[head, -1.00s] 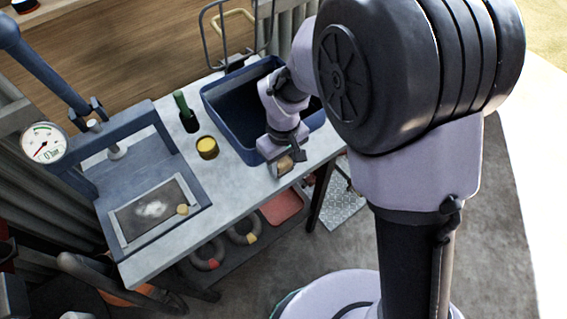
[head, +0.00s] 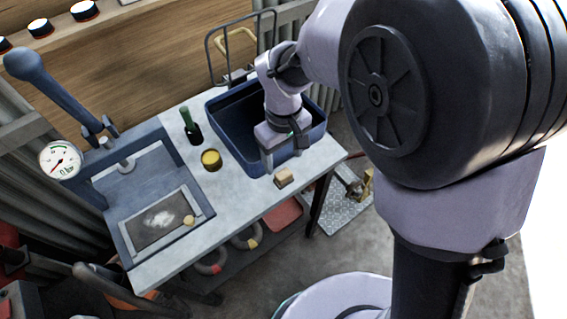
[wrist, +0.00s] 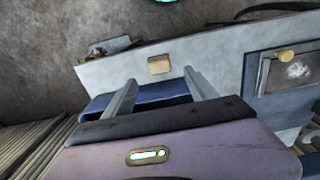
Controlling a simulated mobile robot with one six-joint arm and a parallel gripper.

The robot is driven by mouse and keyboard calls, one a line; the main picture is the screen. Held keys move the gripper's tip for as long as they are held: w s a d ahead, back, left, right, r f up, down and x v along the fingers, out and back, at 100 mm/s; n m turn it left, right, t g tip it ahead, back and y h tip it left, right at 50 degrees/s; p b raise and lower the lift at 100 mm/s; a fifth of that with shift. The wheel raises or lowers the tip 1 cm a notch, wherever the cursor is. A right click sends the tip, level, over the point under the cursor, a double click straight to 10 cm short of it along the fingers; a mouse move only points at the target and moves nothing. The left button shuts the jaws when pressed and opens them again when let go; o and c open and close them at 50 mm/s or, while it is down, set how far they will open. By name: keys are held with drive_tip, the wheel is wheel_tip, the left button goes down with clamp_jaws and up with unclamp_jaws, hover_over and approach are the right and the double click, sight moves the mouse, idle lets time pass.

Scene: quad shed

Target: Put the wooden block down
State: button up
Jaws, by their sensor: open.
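The wooden block (head: 284,178) is a small tan piece. It lies on the grey bench top (head: 237,196) near the front edge, just in front of the blue bin. The block also shows in the wrist view (wrist: 159,65), beyond my fingertips and clear of them. My gripper (head: 283,163) is open and empty. It hangs over the front side of the blue bin, above and behind the block. In the wrist view its two fingers (wrist: 160,80) are spread wide with nothing between them.
The blue bin (head: 222,122) stands at the back right of the bench. A green bottle (head: 190,127) and a yellow-topped tin (head: 211,160) stand left of it. A press with a gauge (head: 61,160) takes up the left end. Bare bench top lies between.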

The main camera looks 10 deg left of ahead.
drive_tip(key=s+d+r+m+t+y, duration=0.1)
drive_tip(key=d+r+m+t, duration=0.1)
drive_tip(key=d+r+m, duration=0.55)
drive_tip(key=s+d+r+m+t+y, duration=0.1)
drive_tip(key=s+d+r+m+t, duration=0.2)
drive_tip(key=s+d+r+m, duration=0.3)
drive_tip(key=s+d+r, duration=0.3)
drive_tip(key=s+d, duration=0.2)
drive_tip(key=shift+d+r+m+t, duration=0.3)
drive_tip(key=shift+d+m+t, duration=0.05)
drive_tip(key=shift+d+t, duration=0.05)
drive_tip(key=shift+o, duration=0.2)
drive_tip(key=shift+s, duration=0.1)
